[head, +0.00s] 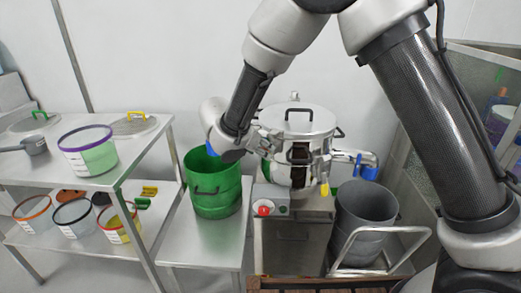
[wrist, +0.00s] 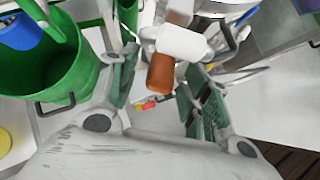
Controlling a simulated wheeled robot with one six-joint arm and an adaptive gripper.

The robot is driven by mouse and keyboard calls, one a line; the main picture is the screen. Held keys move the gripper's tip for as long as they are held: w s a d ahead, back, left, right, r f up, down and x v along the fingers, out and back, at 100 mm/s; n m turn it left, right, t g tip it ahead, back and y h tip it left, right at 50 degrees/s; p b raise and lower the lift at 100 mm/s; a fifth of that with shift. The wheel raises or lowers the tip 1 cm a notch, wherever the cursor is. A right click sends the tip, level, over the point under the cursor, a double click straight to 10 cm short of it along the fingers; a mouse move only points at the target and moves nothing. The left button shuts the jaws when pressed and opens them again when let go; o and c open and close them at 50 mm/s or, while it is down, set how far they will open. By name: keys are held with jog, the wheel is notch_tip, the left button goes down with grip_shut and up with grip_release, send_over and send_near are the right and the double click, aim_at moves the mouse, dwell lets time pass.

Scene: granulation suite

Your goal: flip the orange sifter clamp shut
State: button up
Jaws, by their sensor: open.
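The steel sifter (head: 310,122) stands on the grey machine with a lid and black handle on top. In the wrist view, the orange clamp handle (wrist: 161,75) sticks out from a pale metal piece. My gripper (wrist: 156,86) is open, with its green-padded fingers on either side of the handle; I cannot tell whether they touch it. In the head view, my gripper (head: 272,143) is at the sifter's left front side. The orange clamp is not clearly made out there. A blue clamp (head: 369,173) sticks out at the sifter's right, and a yellow one (head: 324,189) hangs at its front.
A green bucket (head: 213,190) stands left of the sifter, close under my wrist. A grey bin (head: 364,210) stands at the right by a metal rail. A control box with a red button (head: 264,210) is below the sifter. A steel shelf (head: 140,165) with tubs is at the left.

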jog(key=shift+w+d+f, duration=0.15)
jog(key=shift+w+f, duration=0.05)
jog(key=shift+f, duration=0.1)
grip_shut()
